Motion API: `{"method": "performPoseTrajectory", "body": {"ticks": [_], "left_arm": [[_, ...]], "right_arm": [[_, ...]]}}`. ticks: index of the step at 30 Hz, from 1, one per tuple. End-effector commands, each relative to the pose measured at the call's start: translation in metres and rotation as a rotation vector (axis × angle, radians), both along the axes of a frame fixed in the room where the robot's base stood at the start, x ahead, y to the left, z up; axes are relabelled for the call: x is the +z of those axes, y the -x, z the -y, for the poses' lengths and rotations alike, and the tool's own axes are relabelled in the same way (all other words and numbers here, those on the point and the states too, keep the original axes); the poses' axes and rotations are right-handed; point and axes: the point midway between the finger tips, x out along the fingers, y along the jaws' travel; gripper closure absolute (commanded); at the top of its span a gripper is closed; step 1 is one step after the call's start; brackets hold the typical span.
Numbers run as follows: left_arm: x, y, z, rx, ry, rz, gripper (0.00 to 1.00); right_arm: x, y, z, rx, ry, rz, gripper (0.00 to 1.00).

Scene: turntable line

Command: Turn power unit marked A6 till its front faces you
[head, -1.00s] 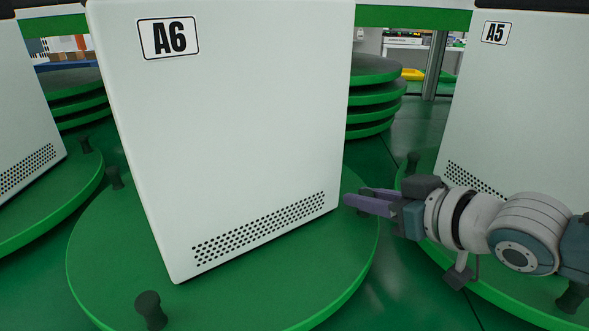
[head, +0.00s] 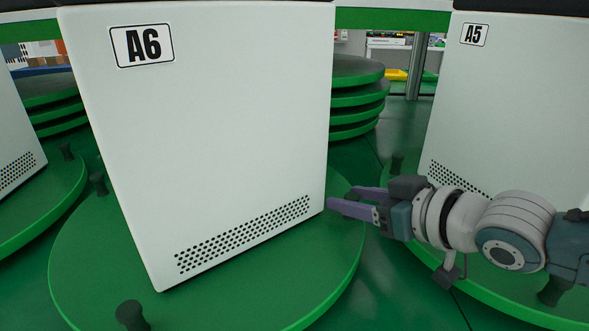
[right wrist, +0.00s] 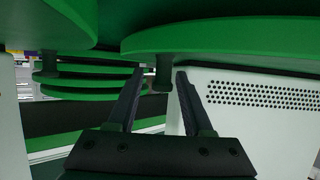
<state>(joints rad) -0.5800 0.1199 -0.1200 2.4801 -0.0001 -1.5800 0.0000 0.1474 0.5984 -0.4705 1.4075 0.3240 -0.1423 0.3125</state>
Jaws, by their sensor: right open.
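The power unit marked A6 (head: 215,130) is a tall white box on a green round turntable (head: 85,265). The side I see has the A6 label at upper left and a vent grid at lower right. My right gripper (head: 345,197) is open beside the unit's lower right edge, pointing left over the turntable. In the right wrist view the gripper (right wrist: 160,75) has a dark peg (right wrist: 163,72) of the disc between or just beyond its fingertips. A white vented side (right wrist: 262,95), seemingly of A6, is to the right there. My left gripper is not in view.
The A5 unit (head: 510,110) stands on another turntable at right, near my right arm. Stacked green discs (head: 357,95) are behind A6. Pegs (head: 131,315) stand up from the A6 disc. Another unit (head: 15,135) on a turntable is at left.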

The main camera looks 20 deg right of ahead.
Motion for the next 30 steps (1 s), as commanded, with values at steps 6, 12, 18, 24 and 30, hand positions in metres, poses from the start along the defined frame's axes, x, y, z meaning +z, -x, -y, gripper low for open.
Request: {"method": "performPoseTrajectory", "body": {"ticks": [6, 12, 18, 24, 30], "left_arm": [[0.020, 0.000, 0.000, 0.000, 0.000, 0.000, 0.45], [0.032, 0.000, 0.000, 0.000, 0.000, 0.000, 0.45], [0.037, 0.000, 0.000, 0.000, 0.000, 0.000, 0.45], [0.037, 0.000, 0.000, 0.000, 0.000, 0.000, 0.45], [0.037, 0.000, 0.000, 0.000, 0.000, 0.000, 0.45]], "right_arm": [[0.016, 0.033, 0.008, 0.001, 0.001, -0.005, 0.45], [0.029, 0.063, 0.017, 0.000, 0.003, -0.004, 0.45], [0.035, 0.080, 0.022, -0.001, 0.002, -0.002, 0.45], [0.036, 0.084, 0.023, -0.001, 0.003, 0.000, 0.45], [0.036, 0.083, 0.023, -0.001, 0.003, -0.001, 0.51]]}}
